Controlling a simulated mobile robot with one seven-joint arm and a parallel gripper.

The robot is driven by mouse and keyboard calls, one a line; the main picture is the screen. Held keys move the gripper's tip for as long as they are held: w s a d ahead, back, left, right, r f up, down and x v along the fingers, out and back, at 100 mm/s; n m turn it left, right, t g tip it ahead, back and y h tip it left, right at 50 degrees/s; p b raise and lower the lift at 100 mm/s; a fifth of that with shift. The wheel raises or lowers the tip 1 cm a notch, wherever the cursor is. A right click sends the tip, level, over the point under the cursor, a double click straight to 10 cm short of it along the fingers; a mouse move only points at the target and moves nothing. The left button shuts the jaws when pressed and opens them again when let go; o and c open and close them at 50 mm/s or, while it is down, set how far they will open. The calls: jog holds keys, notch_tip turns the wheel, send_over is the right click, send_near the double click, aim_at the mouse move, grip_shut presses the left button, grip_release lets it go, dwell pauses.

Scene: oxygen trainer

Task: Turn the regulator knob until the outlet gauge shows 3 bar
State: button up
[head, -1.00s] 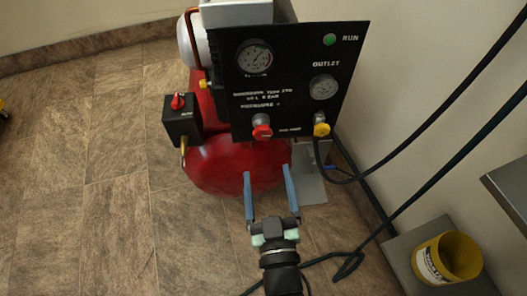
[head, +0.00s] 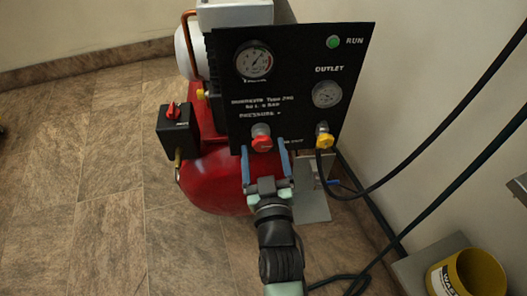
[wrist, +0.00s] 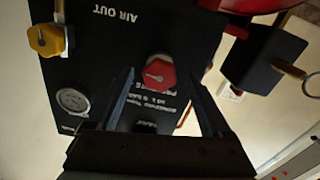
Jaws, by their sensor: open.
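The red regulator knob (head: 262,143) sits on the lower part of the black panel (head: 300,100). My gripper (head: 266,158) is open, with its two blue fingers on either side of the knob's lower edge in the head view. In the wrist view the red knob (wrist: 159,76) shows between the finger tips, slightly beyond them; I cannot tell whether they touch it. The outlet gauge (head: 326,94) is at the panel's right; its needle is too small to read. It also shows in the wrist view (wrist: 73,101).
A yellow knob (head: 324,141) with a black hose is right of the red one. A second gauge (head: 253,61) and a green run lamp (head: 333,42) are above. A black switch box (head: 177,138) stands left. A yellow bucket (head: 466,275) is at lower right.

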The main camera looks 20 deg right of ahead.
jog(key=shift+w+d, duration=0.15)
jog(key=shift+w, duration=0.3)
